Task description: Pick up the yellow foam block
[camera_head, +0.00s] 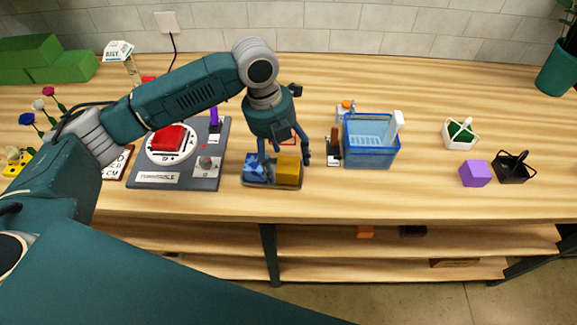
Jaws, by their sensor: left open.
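A yellow block (289,172) sits in the right part of a small shallow tray (268,186) near the front of the wooden table. A blue patterned block (254,166) sits beside it in the left part of the tray. My left gripper (285,160) points down over the tray, with its fingers apart. One finger is in front of the gap near the blue block, the other at the right of the yellow block. I cannot tell whether either finger touches the block. The yellow block's top is partly hidden by the gripper. My right gripper is not in view.
A blue basket (371,152) is to the right. A purple cube (475,174), a white basket (460,134) and a black basket (513,168) stand further right. The front strip of table is clear.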

